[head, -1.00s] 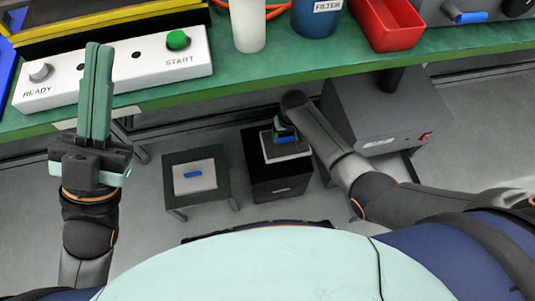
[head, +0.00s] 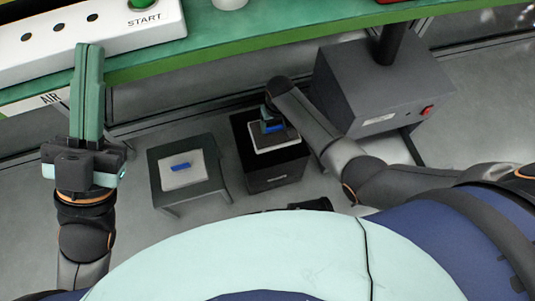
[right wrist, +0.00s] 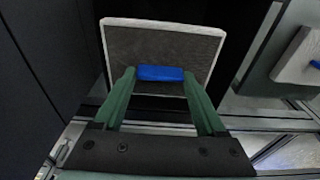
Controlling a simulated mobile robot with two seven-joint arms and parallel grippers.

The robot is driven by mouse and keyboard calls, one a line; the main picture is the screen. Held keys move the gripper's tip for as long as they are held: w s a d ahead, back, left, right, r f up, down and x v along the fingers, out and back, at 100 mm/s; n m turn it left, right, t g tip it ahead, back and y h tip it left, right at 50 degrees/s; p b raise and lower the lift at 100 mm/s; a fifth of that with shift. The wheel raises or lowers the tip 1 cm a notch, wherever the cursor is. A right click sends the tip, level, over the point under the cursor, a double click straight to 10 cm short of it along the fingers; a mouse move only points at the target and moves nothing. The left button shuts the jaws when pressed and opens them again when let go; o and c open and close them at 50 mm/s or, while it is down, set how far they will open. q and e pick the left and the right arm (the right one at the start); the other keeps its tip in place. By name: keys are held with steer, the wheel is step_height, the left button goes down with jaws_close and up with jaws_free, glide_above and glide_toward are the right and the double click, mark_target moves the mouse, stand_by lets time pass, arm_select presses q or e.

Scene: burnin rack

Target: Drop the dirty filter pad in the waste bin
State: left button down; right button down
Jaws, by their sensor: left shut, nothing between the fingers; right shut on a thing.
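The dirty filter pad (right wrist: 160,42) is a dark grey square with a pale rim and a blue tab (right wrist: 160,73). My right gripper (right wrist: 158,76) is shut on the blue tab. In the head view the pad (head: 275,139) is over the top of the black waste bin (head: 277,176), which stands on the floor. I cannot tell how far it is above the rim. The pad hides most of the bin's opening. My left gripper (head: 88,50) is shut and empty, raised at the left, away from the pad and bin.
A low dark stool (head: 212,187) left of the bin carries a lighter pad (head: 182,169) with a blue tab. A grey machine (head: 375,88) with a red switch stands right of the bin, close to my right arm. The green workbench (head: 190,45) runs behind.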

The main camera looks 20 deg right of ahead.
jaws_free()
steer(key=shift+r+p, duration=0.5)
steer(key=shift+r, duration=0.05)
arm_select(q)
step_height(320, 180, up, 9)
steer(key=a+p, duration=0.1)
steer(key=p, duration=0.6)
steer(key=shift+s+f+m, duration=0.15)
steer(key=shift+f+m, duration=0.05)
steer(key=shift+m, duration=0.2)
arm_select(e)
step_height(320, 180, up, 11)
steer(key=s, duration=0.1)
steer(key=shift+s+r, duration=0.2)
steer(key=shift+s, duration=0.05)
arm_select(q)
steer(key=shift+t, duration=0.3)
